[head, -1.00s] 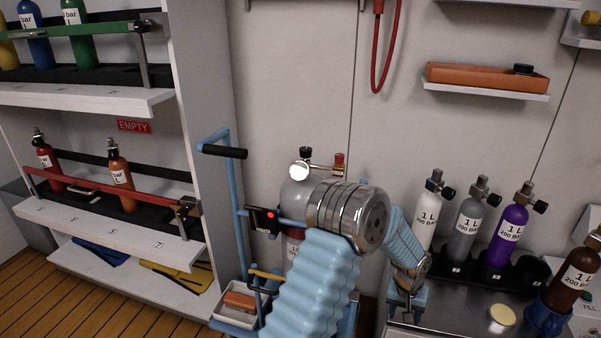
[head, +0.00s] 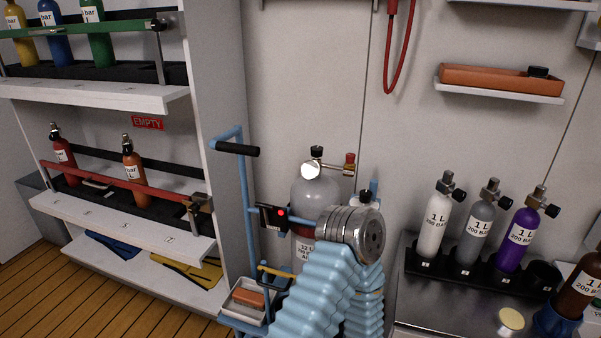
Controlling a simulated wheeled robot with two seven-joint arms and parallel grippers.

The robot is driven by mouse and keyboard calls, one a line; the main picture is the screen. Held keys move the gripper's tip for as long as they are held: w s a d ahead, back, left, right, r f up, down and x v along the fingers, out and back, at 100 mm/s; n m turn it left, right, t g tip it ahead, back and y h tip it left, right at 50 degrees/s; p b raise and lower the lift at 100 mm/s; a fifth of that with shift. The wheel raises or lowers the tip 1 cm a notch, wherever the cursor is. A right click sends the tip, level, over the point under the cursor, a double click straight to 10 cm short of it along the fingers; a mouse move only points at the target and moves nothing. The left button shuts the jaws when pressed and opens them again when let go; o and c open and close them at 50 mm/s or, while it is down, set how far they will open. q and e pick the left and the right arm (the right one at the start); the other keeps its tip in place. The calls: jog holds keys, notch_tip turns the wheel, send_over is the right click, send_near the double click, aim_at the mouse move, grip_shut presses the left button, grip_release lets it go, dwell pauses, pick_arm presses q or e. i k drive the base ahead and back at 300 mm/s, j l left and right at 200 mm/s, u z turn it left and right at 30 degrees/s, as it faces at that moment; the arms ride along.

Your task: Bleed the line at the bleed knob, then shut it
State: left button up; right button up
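A large grey cylinder (head: 312,192) stands on a blue trolley. Its valve carries a round white gauge (head: 310,170), a black knob (head: 316,150) on top and a red-topped fitting (head: 349,159) at its right end. I cannot tell which part is the bleed knob. One of my arms, apparently the left, rises from the bottom middle and covers the cylinder's lower right side. My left gripper (head: 370,190) shows only in part behind the arm's metal joint, a blue tip pointing up, right of the cylinder and below the red-topped fitting. My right gripper is not in view.
The blue trolley (head: 245,185) has a black handle, a small box with a red light (head: 273,217) and a white tray (head: 246,298). Small cylinders stand in a black rack (head: 425,262) on the right bench. Shelves with cylinders are on the left.

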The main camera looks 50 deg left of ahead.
aim_at(351, 157)
jog(key=u, duration=1)
jog(key=i+u, duration=0.2)
jog(key=i, duration=0.3)
jog(key=k, duration=0.35)
